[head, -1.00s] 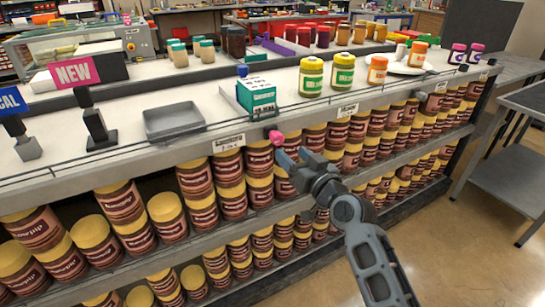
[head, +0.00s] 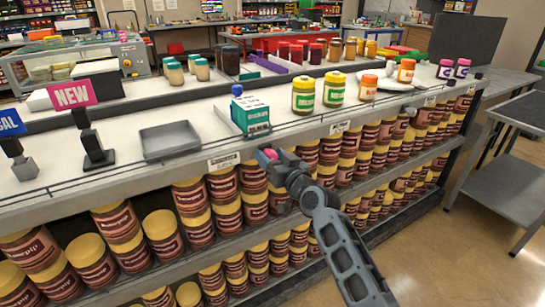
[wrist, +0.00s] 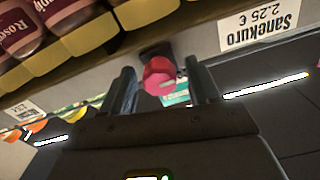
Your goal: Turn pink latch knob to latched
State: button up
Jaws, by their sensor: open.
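The pink latch knob (head: 268,154) sits on the front edge of the counter, below the teal and white box. In the wrist view the pink knob (wrist: 160,76) is between the two fingers and just past their tips. My gripper (head: 274,157) is open at the knob, with one finger on each side (wrist: 163,84). The fingers do not appear closed on it. In the head view the gripper partly hides the knob. The knob's turn angle is hard to tell.
The teal and white box (head: 250,113) stands on the counter above the knob. A grey tray (head: 171,139) lies to its left. Shelves of brown jars with yellow lids (head: 254,205) fill the space below. A price label (wrist: 262,25) is beside the knob.

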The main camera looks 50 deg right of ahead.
jog(key=shift+c, duration=0.2)
jog(key=c, duration=1)
jog(key=shift+m, duration=0.4)
jog(key=m, duration=0.3)
jog(key=shift+m, duration=0.3)
jog(key=m+p, duration=0.1)
jog(key=m, duration=0.3)
jog(key=shift+m, duration=0.3)
jog(key=m+p, duration=0.1)
jog(key=m, duration=0.4)
jog(key=shift+d+p, duration=0.1)
jog(key=shift+p, duration=0.2)
jog(key=shift+s+f+m+p, duration=0.15)
jog(key=shift+m+p, duration=0.3)
jog(key=shift+m, duration=1.55)
